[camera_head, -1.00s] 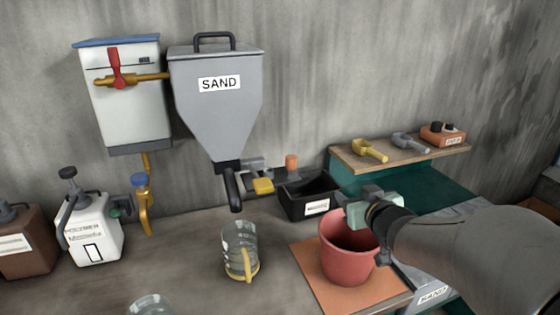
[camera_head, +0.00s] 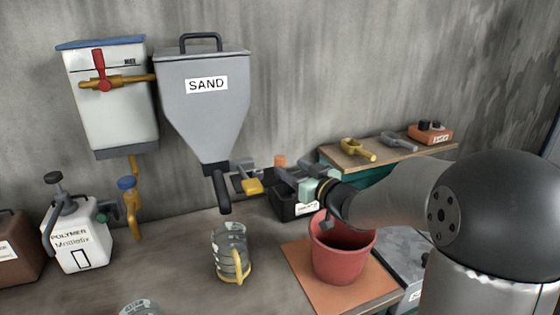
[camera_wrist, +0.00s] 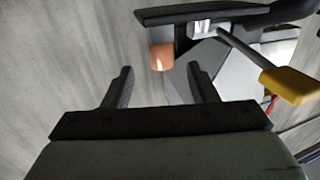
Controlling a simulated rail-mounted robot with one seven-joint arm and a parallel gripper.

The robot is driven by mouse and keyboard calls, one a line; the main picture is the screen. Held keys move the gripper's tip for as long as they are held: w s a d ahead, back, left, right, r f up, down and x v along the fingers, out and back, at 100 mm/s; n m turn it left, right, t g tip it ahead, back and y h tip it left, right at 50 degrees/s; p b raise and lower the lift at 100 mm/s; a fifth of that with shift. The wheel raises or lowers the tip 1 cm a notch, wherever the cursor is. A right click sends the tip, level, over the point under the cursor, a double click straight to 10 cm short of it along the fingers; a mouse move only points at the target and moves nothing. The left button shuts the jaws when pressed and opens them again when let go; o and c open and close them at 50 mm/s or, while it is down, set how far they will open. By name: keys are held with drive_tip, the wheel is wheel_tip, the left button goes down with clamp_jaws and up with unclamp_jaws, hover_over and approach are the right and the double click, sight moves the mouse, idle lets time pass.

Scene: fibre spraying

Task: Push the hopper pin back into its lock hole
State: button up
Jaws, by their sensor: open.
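The grey hopper (camera_head: 204,105) marked SAND hangs on the wall, with a dark spout at its base. An orange-capped pin (camera_head: 280,160) shows to the right of the hopper's outlet. In the wrist view, the orange pin (camera_wrist: 161,56) lies just beyond and between my fingertips, apart from them, beside a dark bar (camera_wrist: 215,14). The lock hole cannot be made out. A yellow-ended handle (camera_head: 252,187) sits left of my gripper; this yellow handle also shows in the wrist view (camera_wrist: 291,86). My gripper (camera_head: 286,178) is open and empty close to the pin.
A red bucket (camera_head: 342,257) on an orange mat (camera_head: 300,262) is under my arm. A clear jug (camera_head: 230,255) stands below the spout. A shelf (camera_head: 365,160) with scoops is behind right.

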sight(284, 164)
drive_tip(key=shift+p+x, duration=0.95)
drive_tip(key=shift+x, duration=2.15)
drive_tip(key=shift+s+f, duration=0.1)
drive_tip(key=c, duration=1)
